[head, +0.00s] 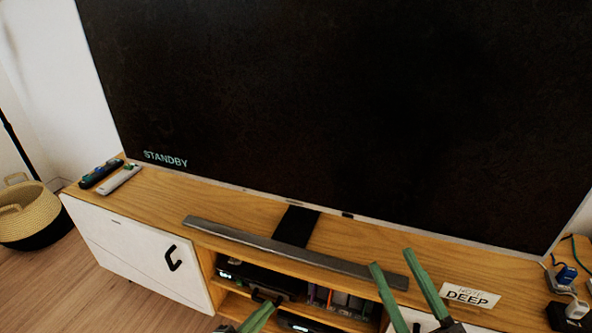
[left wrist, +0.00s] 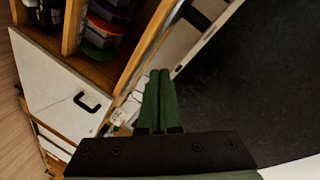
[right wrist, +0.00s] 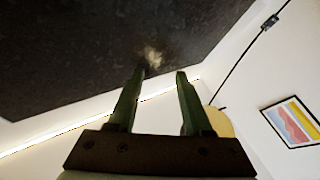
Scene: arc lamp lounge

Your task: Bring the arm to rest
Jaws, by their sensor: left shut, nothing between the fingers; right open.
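My left gripper (head: 266,307) shows at the bottom edge of the head view, in front of the open shelf of the media cabinet (head: 140,235). Its green fingers lie together with nothing between them, as the left wrist view (left wrist: 159,76) shows. My right gripper (head: 391,259) is farther right, over the front right part of the cabinet in the head view. Its two green fingers stand apart and empty in the right wrist view (right wrist: 160,74), with the dark screen behind them. Most of both arms is out of view.
A large TV (head: 330,110) reading STANDBY stands on the cabinet, with a soundbar (head: 300,254) before it. Remotes (head: 119,179) lie at the left end. A DEEP card (head: 470,295) and plugs (head: 566,275) are at the right. A basket (head: 28,212) stands on the floor.

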